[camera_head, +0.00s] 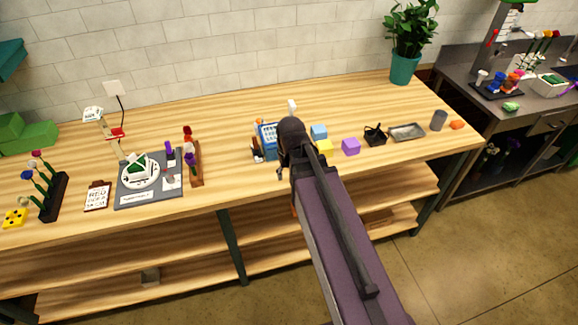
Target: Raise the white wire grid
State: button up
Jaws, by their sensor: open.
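A white wire grid (268,132) shows as a pale lattice on top of a blue box (270,153) near the middle of the wooden table. My dark arm reaches in from the lower right and covers the right side of the box. My gripper (285,145) is at the arm's far end, just right of the grid in the picture. It is open, and I see nothing held in it. Its fingertips are mostly hidden, so I cannot tell whether they touch the grid or box.
Blue (319,132), yellow (325,147) and purple (351,147) blocks stand right of my arm, with a black basket (375,135) and metal tray (407,132) beyond. A brown rack (197,165) and grey board (150,196) with a plate stand left. The table between rack and box is clear.

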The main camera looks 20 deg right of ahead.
jog(key=shift+s+a+f+b, duration=0.25)
jog(key=shift+s+f+b, duration=0.15)
jog(key=shift+s+f, duration=0.4)
jog(key=shift+s+r, duration=0.1)
jog(key=s, duration=0.3)
jog(key=shift+s+a+f+g, duration=0.1)
jog(key=shift+a+f+g, duration=0.15)
jog(key=shift+a+g, duration=0.15)
dwell(1.6)
